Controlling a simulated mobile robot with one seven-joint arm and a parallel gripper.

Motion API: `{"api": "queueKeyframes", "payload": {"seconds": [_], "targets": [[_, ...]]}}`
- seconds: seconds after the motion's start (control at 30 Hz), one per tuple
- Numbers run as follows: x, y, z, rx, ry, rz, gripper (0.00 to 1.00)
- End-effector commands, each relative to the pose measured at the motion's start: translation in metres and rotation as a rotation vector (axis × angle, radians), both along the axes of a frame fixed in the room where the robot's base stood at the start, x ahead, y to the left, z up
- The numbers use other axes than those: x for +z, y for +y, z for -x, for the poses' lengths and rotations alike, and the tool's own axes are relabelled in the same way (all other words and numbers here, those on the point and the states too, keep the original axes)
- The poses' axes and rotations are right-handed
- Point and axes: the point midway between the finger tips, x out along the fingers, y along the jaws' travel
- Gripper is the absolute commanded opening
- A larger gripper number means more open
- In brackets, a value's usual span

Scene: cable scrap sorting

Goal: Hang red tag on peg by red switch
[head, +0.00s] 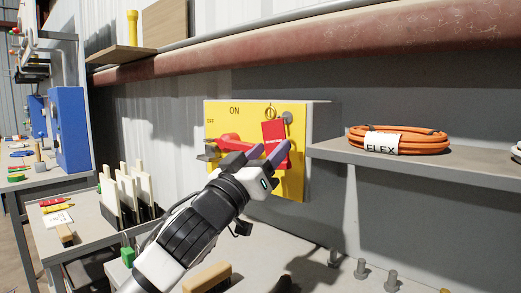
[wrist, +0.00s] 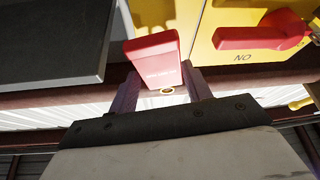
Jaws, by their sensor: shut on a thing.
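The red tag (head: 273,131) is upright in front of the yellow switch panel (head: 222,117). My gripper (head: 267,153) is shut on it, with purple fingers at its sides. A brass ring (head: 270,112) shows at the tag's top in the head view. The grey round peg (head: 287,118) shows just right of the ring, which does not appear around it; the depth gap is unclear. The red switch handle (head: 230,143) is left of the tag. In the wrist view the panel is upside down, with the tag (wrist: 153,58) between the fingers and the handle (wrist: 265,32) at right.
A grey shelf (head: 430,168) with an orange cable coil (head: 420,141) labelled FLEX is right of the panel. A red pipe (head: 300,55) runs above. White upright boards (head: 128,190) stand at left. Several bolts (head: 361,268) stand on the bench below.

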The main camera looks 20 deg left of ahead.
Motion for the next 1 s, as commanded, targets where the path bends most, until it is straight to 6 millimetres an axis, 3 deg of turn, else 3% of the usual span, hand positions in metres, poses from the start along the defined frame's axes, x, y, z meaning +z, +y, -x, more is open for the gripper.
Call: {"api": "queueKeyframes", "payload": {"seconds": [0.37, 0.57, 1.0], "targets": [[0.0, -0.008, -0.022, -0.003, 0.002, 0.003, 0.28], [-0.008, -0.012, -0.032, -0.002, 0.001, 0.0, 0.12], [-0.013, -0.015, -0.04, 0.0, 0.001, 0.0, 0.11]]}}
